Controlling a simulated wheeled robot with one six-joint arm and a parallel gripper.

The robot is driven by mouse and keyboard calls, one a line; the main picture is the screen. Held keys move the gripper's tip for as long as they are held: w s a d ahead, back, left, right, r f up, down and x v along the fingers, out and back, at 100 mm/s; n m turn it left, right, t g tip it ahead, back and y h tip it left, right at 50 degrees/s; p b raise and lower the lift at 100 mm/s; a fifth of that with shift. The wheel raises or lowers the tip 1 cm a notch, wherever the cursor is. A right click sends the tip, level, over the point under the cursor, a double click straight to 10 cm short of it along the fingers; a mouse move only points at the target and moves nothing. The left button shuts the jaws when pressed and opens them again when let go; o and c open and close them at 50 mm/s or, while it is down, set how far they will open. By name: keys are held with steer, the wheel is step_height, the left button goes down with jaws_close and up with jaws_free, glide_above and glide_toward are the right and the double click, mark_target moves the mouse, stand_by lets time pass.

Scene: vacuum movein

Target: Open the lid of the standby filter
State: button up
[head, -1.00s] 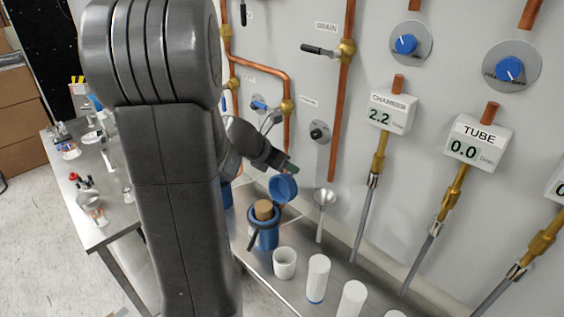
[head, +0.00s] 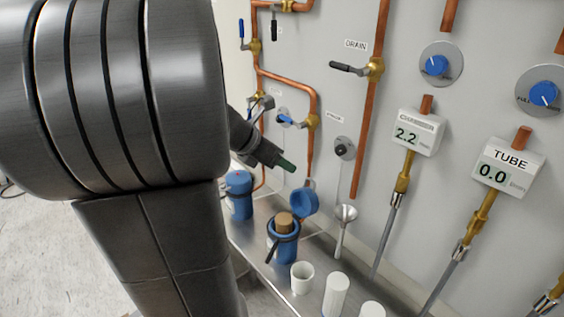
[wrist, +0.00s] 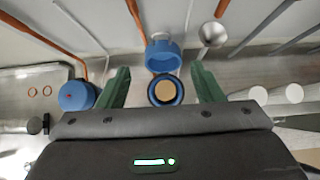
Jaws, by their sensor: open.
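Two blue filter housings stand on the steel bench; I cannot read which one is the standby filter. The open housing (head: 284,248) has its blue lid (head: 304,203) swung up toward the wall, with a tan cartridge (head: 284,221) inside. The other housing (head: 239,200) is to its left, with its blue lid (head: 238,179) shut. My gripper (head: 287,166) is open and empty, above and behind the open housing in the head view. In the wrist view the open housing (wrist: 153,99) appears between the green fingers (wrist: 162,88), and the shut one (wrist: 77,97) left of them.
A funnel (head: 345,214), a white cup (head: 302,277) and white cylinders (head: 336,295) stand right of the open housing. Copper pipes (head: 367,130), valves and gauges cover the wall behind. My arm hides much of the left side.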

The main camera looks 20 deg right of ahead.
steer(key=shift+m, duration=0.3)
steer(key=c, duration=0.6)
steer(key=shift+w+d+f+m+b, duration=0.1)
steer(key=shift+d+f+m+b, duration=0.1)
steer(key=shift+m+b, duration=0.3)
steer(key=c, duration=0.4)
steer(key=shift+w+d+f+m+b, duration=0.1)
steer(key=shift+d+m+b, duration=0.1)
steer(key=shift+m, duration=0.35)
steer(key=shift+d+m+b, duration=0.1)
steer(key=shift+m+b, duration=0.1)
steer(key=shift+m, duration=0.35)
jaws_close()
steer(key=m+g+y+b, duration=0.15)
steer(key=m+b, duration=0.95)
steer(key=m, duration=2.3)
glide_above(316, 193)
steer(key=shift+g, duration=0.25)
step_height(316, 193, down, 10)
steer(key=shift+w+d+r, duration=0.1)
